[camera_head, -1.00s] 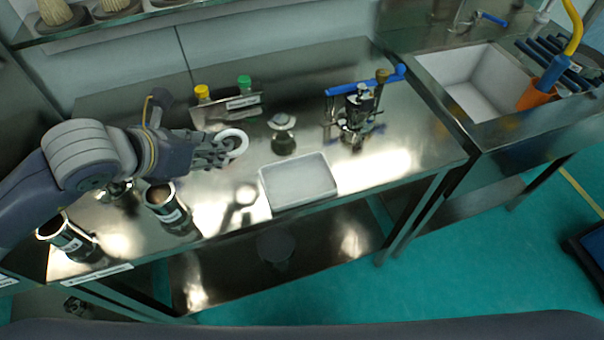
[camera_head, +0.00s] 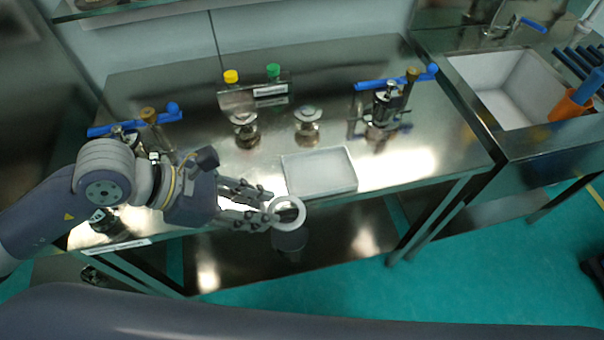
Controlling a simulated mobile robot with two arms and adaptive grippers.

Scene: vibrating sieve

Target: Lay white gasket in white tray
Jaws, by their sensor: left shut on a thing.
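My left gripper (camera_head: 268,208) is shut on the white gasket (camera_head: 301,212), a pale ring held at the fingertips. The gasket is in front of the white tray (camera_head: 350,182), near the table's front edge in the picture, apart from the tray as far as I can see. The white tray is a shallow rectangular tray lying on the steel table, and it looks empty. My right gripper is not in view.
The steel table (camera_head: 205,100) holds two small metal fittings (camera_head: 244,126) and (camera_head: 308,122), a rack (camera_head: 255,95) with yellow and green caps, and a blue-handled device (camera_head: 385,105). A cylinder (camera_head: 108,222) stands at the front left. A sink (camera_head: 510,85) is at the right.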

